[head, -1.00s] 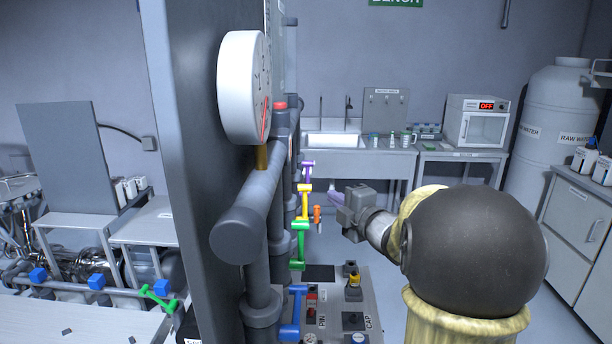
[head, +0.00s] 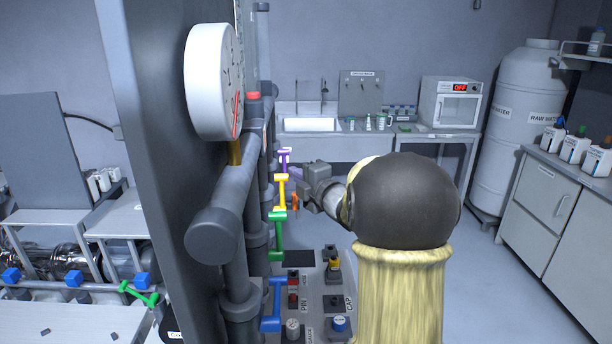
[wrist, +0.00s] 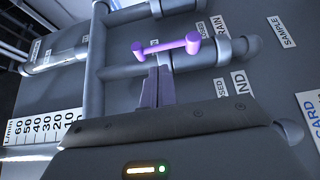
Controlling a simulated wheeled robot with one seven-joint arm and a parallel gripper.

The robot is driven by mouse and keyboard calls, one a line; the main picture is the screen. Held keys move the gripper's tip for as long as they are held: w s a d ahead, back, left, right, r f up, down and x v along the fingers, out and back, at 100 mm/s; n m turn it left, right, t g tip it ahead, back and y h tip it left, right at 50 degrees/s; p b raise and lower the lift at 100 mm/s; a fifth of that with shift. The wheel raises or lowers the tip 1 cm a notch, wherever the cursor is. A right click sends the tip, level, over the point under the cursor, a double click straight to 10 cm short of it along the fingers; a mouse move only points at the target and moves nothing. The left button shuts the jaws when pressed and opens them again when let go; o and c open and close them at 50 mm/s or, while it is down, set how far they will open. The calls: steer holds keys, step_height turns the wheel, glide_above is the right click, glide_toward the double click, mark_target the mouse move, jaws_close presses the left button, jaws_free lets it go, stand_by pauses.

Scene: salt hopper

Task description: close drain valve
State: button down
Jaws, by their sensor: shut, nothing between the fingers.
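The same purple handle (head: 284,160) shows in the head view as the farthest of several coloured handles. My gripper (wrist: 157,72) is shut and empty, its fingertips just below the middle of the purple handle in the wrist view. I cannot tell whether they touch it. In the head view my gripper (head: 297,173) is close to the right of the purple handle, partly hidden by my arm.
Yellow (head: 281,192), green (head: 277,236) and blue (head: 272,306) handles line the near pipes, with a small orange handle (head: 294,202) beside them. A gauge (head: 213,82) hangs at the front. A panel of small knobs (head: 318,290) lies below. Floor to the right is clear.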

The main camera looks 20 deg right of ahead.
steer(key=w, duration=0.2)
steer(key=w+a+p, duration=0.1)
steer(key=w, duration=0.1)
steer(key=shift+w+a, duration=0.1)
steer(key=shift+w, duration=0.25)
steer(key=shift+s+r+p, duration=0.15)
steer(key=shift+p, duration=0.2)
